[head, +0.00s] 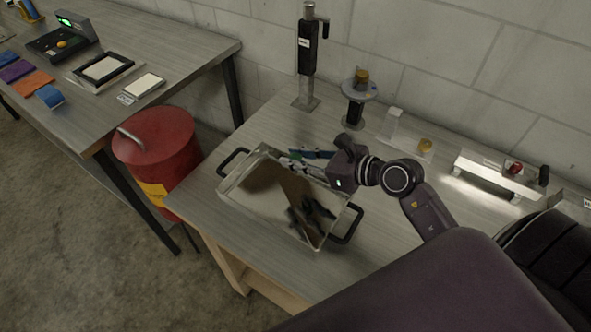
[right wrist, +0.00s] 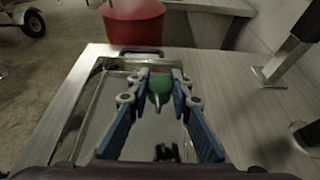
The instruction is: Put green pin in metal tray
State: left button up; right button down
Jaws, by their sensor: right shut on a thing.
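The metal tray (head: 232,198) is a shallow, shiny pan with two black handles on the bench; it also fills the middle of the right wrist view (right wrist: 72,128). My right gripper (head: 292,162) is over the tray's far side, with its blue-padded fingers shut on the green pin. In the right wrist view, the green pin (right wrist: 160,85) sits between the fingertips, its rounded green body up and a pale tip below. It appears held above the tray floor; the exact gap is hard to tell. My left gripper is not in view.
A black post stand (head: 307,55) and a small round pedestal (head: 357,100) stand behind the tray. A lit metal fixture (head: 490,175) is at right. A red drum (head: 155,150) stands left of the bench. Dark shapes on the tray floor may be reflections.

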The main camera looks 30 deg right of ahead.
aim_at(296, 174)
jog(key=shift+f, duration=0.4)
notch_tip(296, 174, down, 4)
jog(key=shift+f, duration=0.25)
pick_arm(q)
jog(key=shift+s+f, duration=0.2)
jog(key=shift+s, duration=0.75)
pick_arm(e)
jog(key=shift+f, duration=0.2)
jog(key=c, duration=1.7)
grip_release()
jog(key=shift+r, duration=0.1)
jog(key=shift+c, duration=0.2)
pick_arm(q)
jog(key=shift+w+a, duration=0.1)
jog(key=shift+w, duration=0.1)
